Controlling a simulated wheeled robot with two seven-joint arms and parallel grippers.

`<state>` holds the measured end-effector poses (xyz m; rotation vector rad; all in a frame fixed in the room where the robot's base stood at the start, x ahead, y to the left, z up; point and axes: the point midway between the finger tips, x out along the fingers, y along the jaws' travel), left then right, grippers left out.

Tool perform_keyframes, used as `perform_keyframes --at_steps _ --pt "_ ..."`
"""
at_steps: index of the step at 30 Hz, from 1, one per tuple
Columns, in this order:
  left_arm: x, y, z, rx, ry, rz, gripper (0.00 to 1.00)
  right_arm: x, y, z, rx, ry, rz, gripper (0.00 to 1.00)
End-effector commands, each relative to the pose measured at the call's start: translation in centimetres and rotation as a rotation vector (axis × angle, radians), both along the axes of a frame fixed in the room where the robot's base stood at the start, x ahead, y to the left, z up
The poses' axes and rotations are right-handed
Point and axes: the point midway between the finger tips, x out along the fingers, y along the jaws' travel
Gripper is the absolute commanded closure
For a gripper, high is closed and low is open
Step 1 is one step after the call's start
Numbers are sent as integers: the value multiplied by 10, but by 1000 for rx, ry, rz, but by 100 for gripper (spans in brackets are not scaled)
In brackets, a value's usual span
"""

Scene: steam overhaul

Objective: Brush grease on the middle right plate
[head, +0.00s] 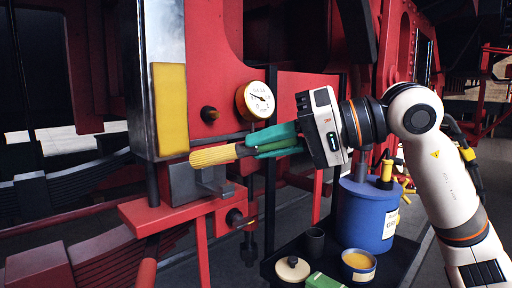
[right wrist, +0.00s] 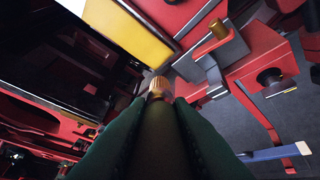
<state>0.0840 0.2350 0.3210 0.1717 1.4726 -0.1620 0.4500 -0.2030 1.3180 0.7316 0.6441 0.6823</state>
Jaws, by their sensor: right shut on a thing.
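A tall grey metal plate (head: 165,35) hangs upright on the red frame at the left of the head view. A yellow patch (head: 170,108) covers its lower part; the patch also shows in the right wrist view (right wrist: 130,30). My right gripper (head: 268,143), with green fingers, is shut on a brush (head: 215,155). The brush points left with its pale yellow bristles beside the plate's lower right corner. In the right wrist view the brush end (right wrist: 159,89) is close to the yellow patch's lower edge; I cannot tell whether they touch. My left gripper is not in view.
A red ledge with a grey bracket (head: 207,184) lies below. A dark tray holds an open tin of amber grease (head: 358,264), a lid (head: 292,269) and a blue drum (head: 365,212).

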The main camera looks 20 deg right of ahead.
Motion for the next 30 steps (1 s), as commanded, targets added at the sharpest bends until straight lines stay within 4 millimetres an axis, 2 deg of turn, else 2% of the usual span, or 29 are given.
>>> perform_keyframes --at_steps 14,24,30 --pt "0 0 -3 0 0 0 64 -7 -2 0 0 0 0 100" --pt "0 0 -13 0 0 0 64 -32 -12 -1 0 -2 -1 100" --pt "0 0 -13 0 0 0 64 -34 -12 0 0 0 0 100"
